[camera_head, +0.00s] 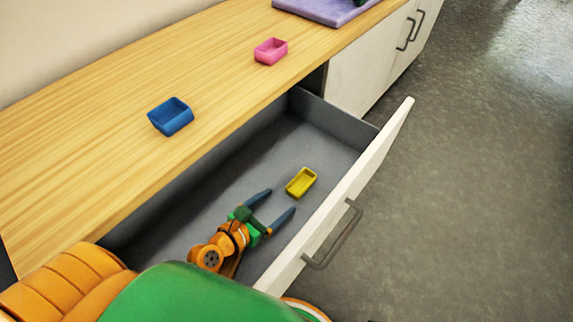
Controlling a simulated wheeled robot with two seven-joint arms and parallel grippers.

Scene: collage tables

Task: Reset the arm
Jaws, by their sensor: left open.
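My left gripper (271,206) is open and empty, its two dark blue fingers spread apart over the inside of the open drawer (262,148). The arm comes in from the lower left, with orange and green links. A small yellow box (301,182) lies in the drawer just ahead of the fingertips, apart from them. My right gripper is not in view.
A wooden counter (85,160) runs along the left with a blue box (171,116) and a pink box (270,51) on it. A purple board (325,8) is at the far end. The drawer front with its handle (334,236) stands out over grey floor (470,190).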

